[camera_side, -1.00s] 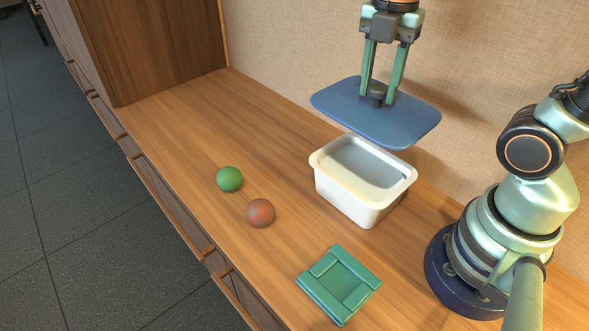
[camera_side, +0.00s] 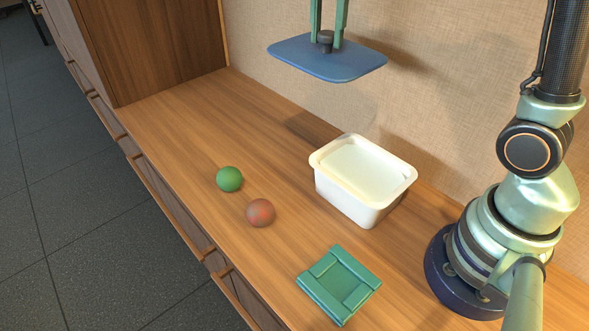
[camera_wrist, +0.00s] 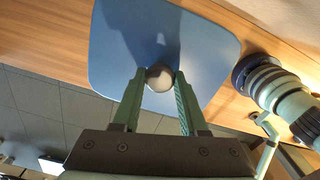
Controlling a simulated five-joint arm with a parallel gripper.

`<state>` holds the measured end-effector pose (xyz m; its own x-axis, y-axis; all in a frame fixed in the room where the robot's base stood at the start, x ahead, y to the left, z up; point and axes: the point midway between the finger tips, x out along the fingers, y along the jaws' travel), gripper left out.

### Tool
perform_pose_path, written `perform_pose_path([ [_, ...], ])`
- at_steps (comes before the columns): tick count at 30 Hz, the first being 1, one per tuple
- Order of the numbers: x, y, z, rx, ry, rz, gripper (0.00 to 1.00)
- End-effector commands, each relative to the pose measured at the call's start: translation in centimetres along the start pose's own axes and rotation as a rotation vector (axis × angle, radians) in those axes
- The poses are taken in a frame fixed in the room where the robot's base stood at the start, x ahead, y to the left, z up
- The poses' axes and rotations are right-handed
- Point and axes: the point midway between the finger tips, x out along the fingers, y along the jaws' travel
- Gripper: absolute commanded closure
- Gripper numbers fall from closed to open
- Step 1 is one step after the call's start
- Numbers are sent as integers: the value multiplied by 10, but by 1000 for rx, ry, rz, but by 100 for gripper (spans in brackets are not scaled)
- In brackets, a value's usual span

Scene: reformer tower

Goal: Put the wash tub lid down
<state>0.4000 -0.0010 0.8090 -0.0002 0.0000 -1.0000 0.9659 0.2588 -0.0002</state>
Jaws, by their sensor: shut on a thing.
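The wash tub lid (camera_side: 300,58) is a flat blue plate with a dark knob (camera_side: 325,38). My gripper (camera_side: 327,36) is shut on the knob and holds the lid level in the air, above and behind-left of the tub. In the wrist view the lid (camera_wrist: 115,45) fills much of the upper middle, with the round knob (camera_wrist: 159,78) between the fingers of my gripper (camera_wrist: 158,80). The white wash tub (camera_side: 350,195) stands open-topped on the counter, and its inside looks pale. The upper part of my gripper is cut off in the side view.
A green ball (camera_side: 229,179) and a reddish-brown ball (camera_side: 260,212) lie on the wooden counter (camera_side: 190,130), left of the tub. A green square tray (camera_side: 338,285) lies in front. The counter left of the tub is clear towards the wooden cabinet (camera_side: 160,45).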

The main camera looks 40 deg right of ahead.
Motion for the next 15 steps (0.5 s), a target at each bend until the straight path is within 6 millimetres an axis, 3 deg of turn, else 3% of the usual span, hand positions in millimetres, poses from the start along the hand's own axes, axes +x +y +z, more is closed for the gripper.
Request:
perform_pose_path([
  [6, 29, 51, 23, 1, 1, -3, 100],
  [15, 60, 88, 41, 1, 0, -1, 100],
])
